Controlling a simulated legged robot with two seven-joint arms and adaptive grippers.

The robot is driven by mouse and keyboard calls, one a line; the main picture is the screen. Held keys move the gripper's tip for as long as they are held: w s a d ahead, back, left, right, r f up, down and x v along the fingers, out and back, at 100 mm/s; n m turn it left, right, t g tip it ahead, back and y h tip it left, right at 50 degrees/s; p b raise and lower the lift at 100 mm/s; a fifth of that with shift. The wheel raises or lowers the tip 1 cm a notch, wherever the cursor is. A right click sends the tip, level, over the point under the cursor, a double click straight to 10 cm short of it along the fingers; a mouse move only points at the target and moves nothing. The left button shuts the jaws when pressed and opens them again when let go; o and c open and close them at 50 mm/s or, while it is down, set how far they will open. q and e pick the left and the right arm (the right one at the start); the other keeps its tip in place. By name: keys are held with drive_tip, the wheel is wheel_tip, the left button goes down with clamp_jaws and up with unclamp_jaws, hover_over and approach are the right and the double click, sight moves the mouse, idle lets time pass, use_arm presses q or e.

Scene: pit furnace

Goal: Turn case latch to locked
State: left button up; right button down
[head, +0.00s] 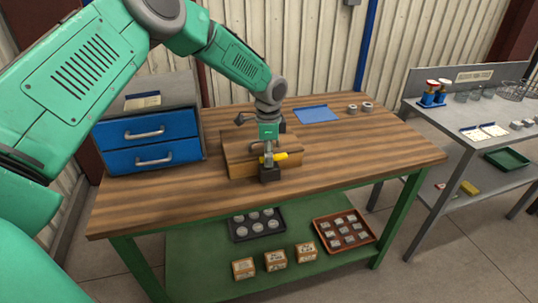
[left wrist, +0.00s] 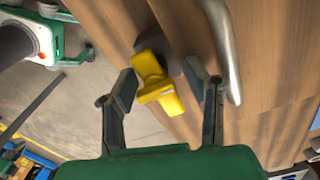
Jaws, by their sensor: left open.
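A wooden case (head: 240,160) stands on the wooden bench top, with a yellow latch (head: 276,157) on its front. In the left wrist view the yellow latch (left wrist: 158,85) sits on a dark round mount, beside a metal handle (left wrist: 222,50). My left gripper (head: 269,174) is in front of the case. In the left wrist view its two fingers (left wrist: 165,92) are apart, with the latch between them; I cannot tell whether either touches it. The gripper hides part of the case front in the head view. My right gripper is not in view.
A blue drawer unit (head: 150,140) stands at the bench's left. A blue mat (head: 316,114) and two grey rings lie behind and right of the case. The bench's right part is clear. A grey side table (head: 440,125) stands at the right.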

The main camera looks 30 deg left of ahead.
use_arm(q)
drive_tip(key=shift+d, duration=0.25)
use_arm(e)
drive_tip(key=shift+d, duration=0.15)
use_arm(q)
drive_tip(key=shift+c, duration=1.2)
drive_tip(key=shift+d+r, duration=0.1)
clamp_jaws()
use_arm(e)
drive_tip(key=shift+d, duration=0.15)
